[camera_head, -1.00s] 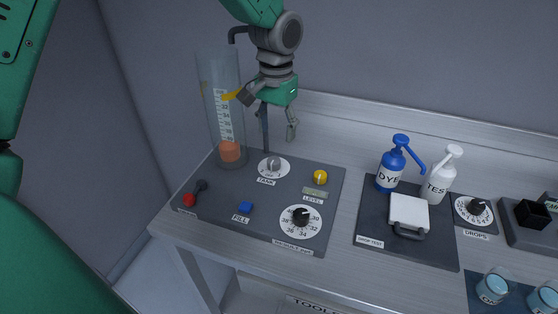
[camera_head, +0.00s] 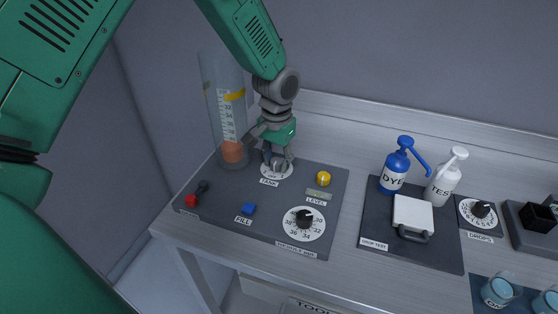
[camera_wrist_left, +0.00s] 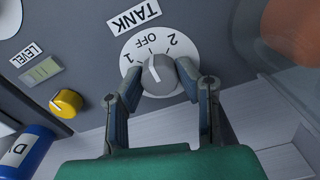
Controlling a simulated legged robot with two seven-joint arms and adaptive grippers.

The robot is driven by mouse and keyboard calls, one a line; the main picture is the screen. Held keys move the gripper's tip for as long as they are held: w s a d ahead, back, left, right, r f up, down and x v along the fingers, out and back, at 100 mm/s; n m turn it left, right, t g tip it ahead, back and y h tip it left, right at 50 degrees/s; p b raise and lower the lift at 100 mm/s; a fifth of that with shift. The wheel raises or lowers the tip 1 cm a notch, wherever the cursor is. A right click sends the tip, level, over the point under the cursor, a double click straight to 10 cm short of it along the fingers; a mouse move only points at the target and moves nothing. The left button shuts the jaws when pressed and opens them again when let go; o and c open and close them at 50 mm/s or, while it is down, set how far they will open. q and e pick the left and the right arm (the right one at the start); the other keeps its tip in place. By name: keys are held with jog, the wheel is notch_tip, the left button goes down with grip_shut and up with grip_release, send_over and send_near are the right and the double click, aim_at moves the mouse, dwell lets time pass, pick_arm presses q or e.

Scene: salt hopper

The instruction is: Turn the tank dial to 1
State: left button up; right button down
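The tank dial (camera_head: 274,168) is a grey knob on a white disc marked OFF, 1 and 2, at the back of the dark panel. In the left wrist view the dial's knob (camera_wrist_left: 160,74) appears upside down, its light pointer line towards the OFF side; the exact setting is hard to tell. My left gripper (camera_head: 277,167) points down over the dial. In the left wrist view its fingers (camera_wrist_left: 160,78) stand on both sides of the knob, parted, with a narrow gap seeming to show. My right gripper is out of view.
A clear tank (camera_head: 226,110) with an orange bottom stands close left of my gripper. The panel also holds a yellow level knob (camera_head: 323,178), a blue fill button (camera_head: 248,209), a red-ended lever (camera_head: 191,200) and a larger dial (camera_head: 304,222). Bottles (camera_head: 396,165) stand right.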

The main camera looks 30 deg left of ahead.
pick_arm(q)
jog(key=shift+a+f, duration=0.1)
jog(key=shift+a, duration=0.1)
grip_shut()
jog(key=shift+c, duration=1.2)
grip_release()
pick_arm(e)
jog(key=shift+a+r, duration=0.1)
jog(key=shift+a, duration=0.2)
pick_arm(q)
jog(key=shift+d, duration=0.1)
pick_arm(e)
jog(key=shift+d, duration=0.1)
pick_arm(q)
jog(key=shift+d+n, duration=0.2)
jog(key=shift+n, duration=0.1)
jog(key=shift+a+n+p, duration=0.2)
jog(key=shift+n+p, duration=0.9)
jog(key=shift+p, duration=0.05)
jog(key=n+p, duration=0.2)
jog(key=n, duration=0.1)
jog(key=shift+d, duration=0.1)
jog(key=shift+n+p, duration=0.6)
jog(key=shift+n, duration=1)
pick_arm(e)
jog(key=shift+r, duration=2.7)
pick_arm(q)
jog(key=o, duration=1.1)
